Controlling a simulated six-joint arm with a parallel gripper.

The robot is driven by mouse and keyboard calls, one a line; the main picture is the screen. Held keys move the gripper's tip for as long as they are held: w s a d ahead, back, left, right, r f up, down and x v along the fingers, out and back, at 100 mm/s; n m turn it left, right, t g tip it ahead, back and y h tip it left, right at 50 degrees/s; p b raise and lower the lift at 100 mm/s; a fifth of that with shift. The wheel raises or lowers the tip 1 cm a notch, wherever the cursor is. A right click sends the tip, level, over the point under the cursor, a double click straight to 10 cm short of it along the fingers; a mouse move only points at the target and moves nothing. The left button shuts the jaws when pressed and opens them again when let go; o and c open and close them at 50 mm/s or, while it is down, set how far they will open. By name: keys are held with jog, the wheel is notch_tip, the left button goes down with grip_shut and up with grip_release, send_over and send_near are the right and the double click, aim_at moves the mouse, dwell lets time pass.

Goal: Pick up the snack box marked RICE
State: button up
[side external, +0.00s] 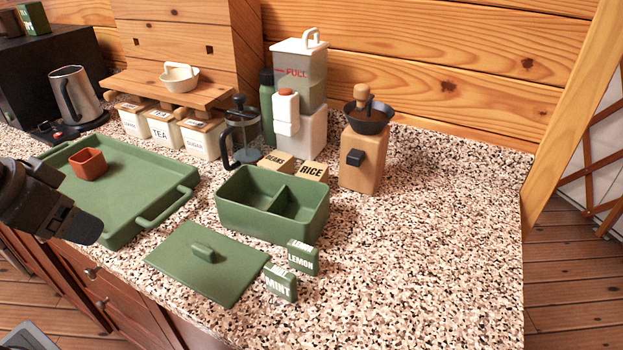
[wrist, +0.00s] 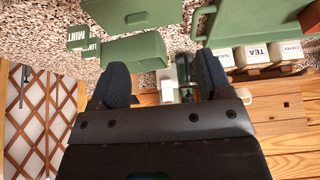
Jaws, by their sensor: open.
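The tan snack box marked RICE (side external: 313,171) stands on the speckled counter behind the green two-compartment box (side external: 258,217), at its back right. A similar tan box marked BEANS (side external: 277,161) stands at its left. My gripper (side external: 85,225) is at the left edge of the side view, above the front of the green tray and far from the RICE box. In the wrist view my gripper (wrist: 160,85) is open, with nothing between its fingers. I cannot make out the RICE box in the wrist view.
A green lid (side external: 207,263) and small MINT (side external: 280,284) and LEMON (side external: 303,257) boxes lie in front. The green tray (side external: 130,215) holds a reddish cup (side external: 89,163). A French press (side external: 241,133), dispenser (side external: 299,95) and grinder (side external: 363,155) stand near RICE. The counter's right is clear.

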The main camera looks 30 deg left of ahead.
jog(key=o, duration=0.4)
jog(key=shift+c, duration=0.2)
jog(key=w+d+r, duration=0.2)
jog(key=w+r, duration=0.4)
jog(key=w, duration=0.5)
jog(key=n+g, duration=0.1)
send_over(311, 172)
jog(key=s, duration=0.4)
notch_tip(311, 172, down, 10)
jog(key=x, duration=0.8)
jog(key=shift+s+a+f, duration=0.1)
jog(key=shift+s+f, duration=0.05)
jog(key=shift+f, duration=0.1)
jog(key=shift+x, duration=2.75)
